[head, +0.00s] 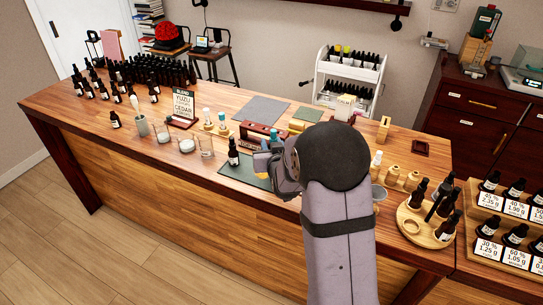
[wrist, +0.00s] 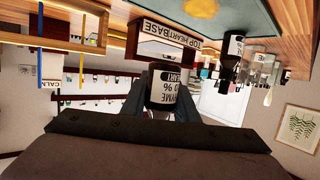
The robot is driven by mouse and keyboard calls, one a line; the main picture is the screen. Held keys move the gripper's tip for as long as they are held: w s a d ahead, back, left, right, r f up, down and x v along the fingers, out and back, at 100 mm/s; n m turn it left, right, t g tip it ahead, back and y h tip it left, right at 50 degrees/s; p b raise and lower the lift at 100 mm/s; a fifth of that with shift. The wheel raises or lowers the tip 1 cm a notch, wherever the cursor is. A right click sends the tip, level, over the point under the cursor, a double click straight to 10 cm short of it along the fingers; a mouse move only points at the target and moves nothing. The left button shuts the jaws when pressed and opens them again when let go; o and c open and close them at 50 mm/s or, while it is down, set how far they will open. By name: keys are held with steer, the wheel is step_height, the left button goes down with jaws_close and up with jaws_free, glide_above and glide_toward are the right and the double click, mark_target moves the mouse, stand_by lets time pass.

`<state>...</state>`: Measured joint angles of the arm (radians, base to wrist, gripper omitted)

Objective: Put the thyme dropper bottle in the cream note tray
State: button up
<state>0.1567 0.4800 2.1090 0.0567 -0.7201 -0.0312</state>
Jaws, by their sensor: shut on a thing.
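The thyme dropper bottle (wrist: 163,88) is dark, with a pale label, and sits between my gripper's fingers (wrist: 173,95) in the wrist view, which is upside down. My gripper (head: 266,160) is shut on it, over the green mat's right part in the head view; there the bottle is mostly hidden by my arm. A tray lettered TOP HEART BASE (wrist: 172,34) lies beyond the bottle; in the head view it is a reddish box (head: 258,134) just behind my gripper. I cannot tell for certain whether this is the cream note tray.
Another dark dropper bottle (head: 233,154) stands upright on the green mat (head: 238,174), left of my gripper. Glass beakers (head: 206,147) stand farther left. A round wooden stand (head: 415,232) holds dark bottles at the right. A grey mat (head: 262,109) lies clear at the back.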

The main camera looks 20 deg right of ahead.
steer(key=shift+r, duration=1.35)
steer(key=shift+r, duration=0.1)
